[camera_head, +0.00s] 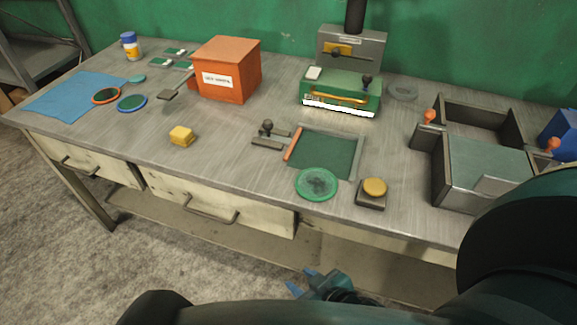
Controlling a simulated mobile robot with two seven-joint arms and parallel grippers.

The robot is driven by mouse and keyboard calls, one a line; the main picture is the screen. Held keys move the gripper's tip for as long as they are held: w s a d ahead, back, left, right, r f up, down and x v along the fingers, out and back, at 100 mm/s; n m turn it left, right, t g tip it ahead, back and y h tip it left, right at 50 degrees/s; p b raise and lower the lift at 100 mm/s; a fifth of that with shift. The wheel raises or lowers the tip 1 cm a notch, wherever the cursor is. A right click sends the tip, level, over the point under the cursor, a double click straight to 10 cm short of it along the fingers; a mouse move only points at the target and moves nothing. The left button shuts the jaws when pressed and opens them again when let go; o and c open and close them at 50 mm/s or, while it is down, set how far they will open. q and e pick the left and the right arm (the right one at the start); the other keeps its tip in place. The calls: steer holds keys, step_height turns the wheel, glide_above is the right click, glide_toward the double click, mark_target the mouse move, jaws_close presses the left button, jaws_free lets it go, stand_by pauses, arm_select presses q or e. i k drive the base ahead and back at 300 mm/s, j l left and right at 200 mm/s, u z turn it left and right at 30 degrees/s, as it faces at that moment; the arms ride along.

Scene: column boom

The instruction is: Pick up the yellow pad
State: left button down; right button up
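A small yellow block-shaped pad (181,136) lies on the grey workbench, left of the middle and near the front edge. A round yellow-topped piece (374,187) sits on a dark square base further right; I cannot tell which of the two is called the pad. My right gripper (303,281) shows at the bottom, in front of the bench and below its top. Its blue fingertips are apart with nothing seen between them. It is well away from both yellow things. My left gripper is not in view.
An orange box (228,71) and a green machine (340,93) stand at the back. A green disc (317,183) and a dark green mat (325,156) lie mid-bench. A metal fixture (485,168) stands right. The bench top around the yellow block is clear.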

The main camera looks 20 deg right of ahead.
mark_target(180, 136)
steer(key=i+j, duration=0.2)
steer(key=j, duration=0.2)
steer(key=i+j, duration=0.2)
steer(key=j, duration=0.15)
steer(key=i+j, duration=0.15)
steer(key=j, duration=0.25)
steer(key=i+j+z, duration=0.1)
steer(key=j, duration=0.3)
steer(key=i, duration=0.1)
